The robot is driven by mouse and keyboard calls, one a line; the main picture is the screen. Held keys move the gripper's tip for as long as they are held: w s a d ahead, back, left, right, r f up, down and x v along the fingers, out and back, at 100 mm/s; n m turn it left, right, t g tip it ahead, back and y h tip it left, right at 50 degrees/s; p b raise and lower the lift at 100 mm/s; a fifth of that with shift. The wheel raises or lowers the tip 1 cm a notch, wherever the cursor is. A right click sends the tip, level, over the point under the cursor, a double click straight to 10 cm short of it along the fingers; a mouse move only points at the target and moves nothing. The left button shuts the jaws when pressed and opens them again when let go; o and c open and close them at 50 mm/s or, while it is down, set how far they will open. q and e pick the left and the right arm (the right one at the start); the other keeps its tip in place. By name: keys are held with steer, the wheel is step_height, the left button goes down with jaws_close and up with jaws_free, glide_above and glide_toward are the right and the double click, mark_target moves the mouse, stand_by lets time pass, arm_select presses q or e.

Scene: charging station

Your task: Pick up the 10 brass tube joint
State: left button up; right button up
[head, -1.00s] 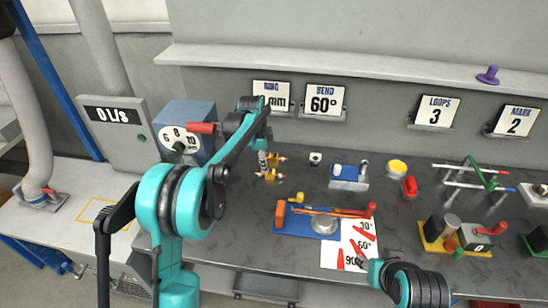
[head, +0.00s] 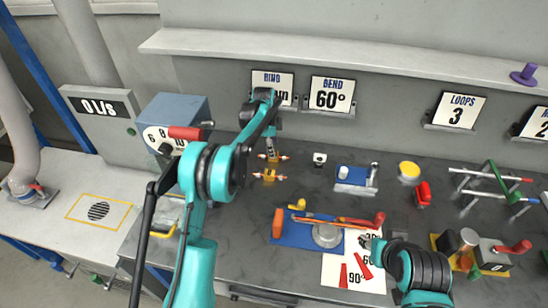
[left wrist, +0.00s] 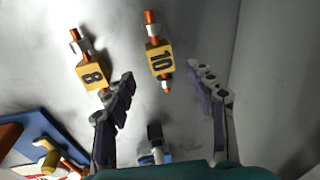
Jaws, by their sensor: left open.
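The brass joint marked 10 (left wrist: 159,58) lies on the dark bench top, a yellow block with copper-coloured tube ends. The similar joint marked 8 (left wrist: 92,75) lies to its left in the left wrist view. In the head view the 10 joint (head: 274,156) appears to be the farther one and the 8 joint (head: 269,175) the nearer. My left gripper (left wrist: 165,85) is open and empty, its fingers either side of the 10 joint's near end in the picture, not touching it. My right gripper (head: 366,242) is small and unclear over the white angle card.
The grey wall with signs (head: 332,95) rises close behind.

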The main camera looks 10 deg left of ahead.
arm_select(q)
steer(key=f, duration=0.1)
steer(key=f+b, duration=0.1)
steer(key=f, duration=0.1)
steer(key=f+b, duration=0.1)
steer(key=shift+w+f, duration=0.35)
steer(key=shift+w, duration=0.05)
steer(key=shift+r, duration=0.1)
jaws_close()
